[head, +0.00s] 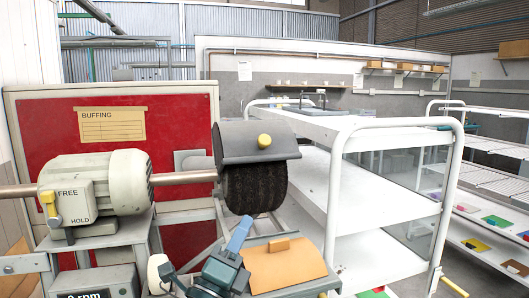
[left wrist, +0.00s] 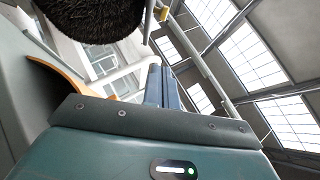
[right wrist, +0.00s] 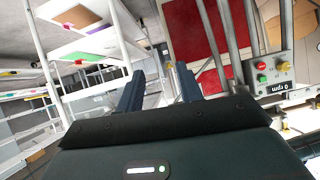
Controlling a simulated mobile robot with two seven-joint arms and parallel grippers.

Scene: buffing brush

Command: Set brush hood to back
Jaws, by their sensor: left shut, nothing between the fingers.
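The grey brush hood (head: 240,145) with a yellow knob (head: 264,140) covers the top of the dark round brush (head: 255,190) in the head view. The brush's lower part is bare. My left gripper (head: 240,234) is shut and empty, below the brush with its fingers pointing up, apart from the knob. Its closed fingers (left wrist: 163,80) also show in the left wrist view, with the bristles (left wrist: 95,15) at upper left; the hood is not clear there. My right gripper (right wrist: 160,85) shows only in its wrist view, open, with nothing between its fingers.
The motor (head: 120,185) with a yellow FREE/HOLD lever (head: 48,203) stands left of the brush. A tan pad (head: 285,268) lies on a surface below the brush. A white shelf trolley (head: 385,200) stands close on the right. A control box (right wrist: 275,72) shows in the right wrist view.

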